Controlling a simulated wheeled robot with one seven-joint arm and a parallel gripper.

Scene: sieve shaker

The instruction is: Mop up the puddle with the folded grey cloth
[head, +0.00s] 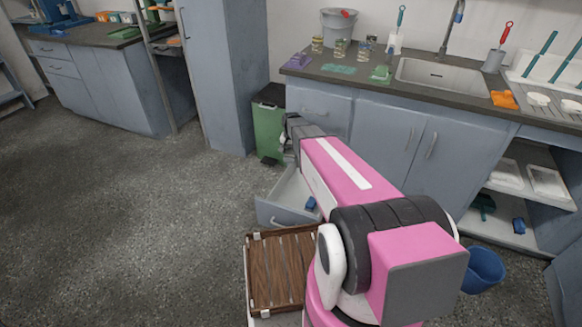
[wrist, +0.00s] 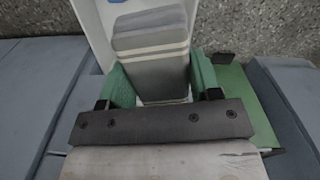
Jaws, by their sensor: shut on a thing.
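The folded grey cloth (wrist: 150,45) shows in the wrist view as a thick block with pale stripes. My gripper (wrist: 162,82) is shut on it, with a green-padded finger on each side. In the head view my gripper (head: 291,132) is at the far end of my pink arm, beside the green bin and above the open drawer. I cannot make out the cloth in the head view. No puddle can be made out in either view; my arm covers part of the floor and cupboards.
The open drawer (head: 280,213) holds a blue item (head: 311,203). The green pedal bin (head: 268,128) stands by the cupboards. The counter (head: 335,72) carries jars, small cloths and a sink (head: 440,75). A blue bucket (head: 484,270) is on the floor at right. The left floor is clear.

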